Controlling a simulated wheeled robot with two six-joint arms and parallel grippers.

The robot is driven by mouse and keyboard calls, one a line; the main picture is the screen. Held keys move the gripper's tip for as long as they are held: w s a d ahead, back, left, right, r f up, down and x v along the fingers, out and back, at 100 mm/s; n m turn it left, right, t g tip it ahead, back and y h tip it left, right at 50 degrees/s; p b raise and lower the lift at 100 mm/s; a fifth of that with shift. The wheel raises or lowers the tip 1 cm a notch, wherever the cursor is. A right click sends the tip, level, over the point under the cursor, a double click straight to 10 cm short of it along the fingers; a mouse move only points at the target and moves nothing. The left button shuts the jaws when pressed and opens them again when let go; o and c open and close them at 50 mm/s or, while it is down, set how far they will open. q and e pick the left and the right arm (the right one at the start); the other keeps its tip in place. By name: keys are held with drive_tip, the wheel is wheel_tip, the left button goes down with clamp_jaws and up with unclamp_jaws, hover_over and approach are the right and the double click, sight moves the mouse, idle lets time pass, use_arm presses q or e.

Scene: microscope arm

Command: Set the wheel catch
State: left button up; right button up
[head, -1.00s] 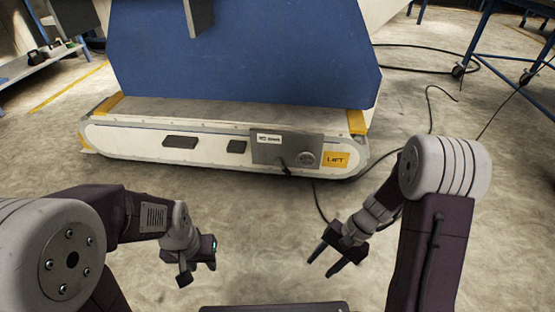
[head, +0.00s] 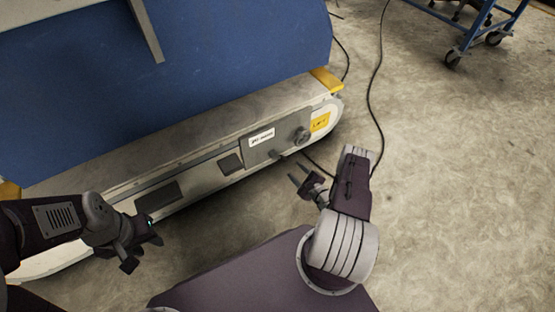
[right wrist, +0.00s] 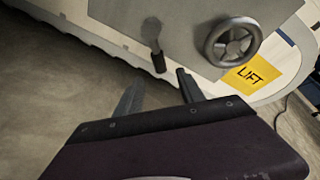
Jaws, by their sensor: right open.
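A grey panel (head: 262,150) is on the side of the white base. It carries a round handwheel (head: 301,136) and a short lever (head: 281,156) with a dark grip. In the right wrist view the lever (right wrist: 155,42) hangs down, left of the handwheel (right wrist: 233,42). My right gripper (head: 296,172) is open and empty, just in front of the panel. In the right wrist view its fingertips (right wrist: 159,77) are apart, just below the lever's grip in the picture; I cannot tell whether they touch it. My left gripper (head: 143,250) is in front of the base's left part, its fingers apart and empty.
A yellow LIFT label (head: 320,122) is right of the handwheel. A blue machine body (head: 170,80) stands on the base. A black cable (head: 372,90) lies on the floor. A blue wheeled table (head: 470,32) is at upper right.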

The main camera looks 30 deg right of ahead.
sight(284, 160)
drive_tip(key=b+x, duration=0.4)
drive_tip(key=x, duration=0.1)
drive_tip(key=b+x, duration=0.2)
drive_tip(key=x, duration=0.1)
drive_tip(key=shift+s+a+f, duration=0.1)
drive_tip(key=shift+f, duration=0.2)
drive_tip(key=shift+w, duration=0.5)
drive_tip(key=shift+r, duration=0.15)
clamp_jaws()
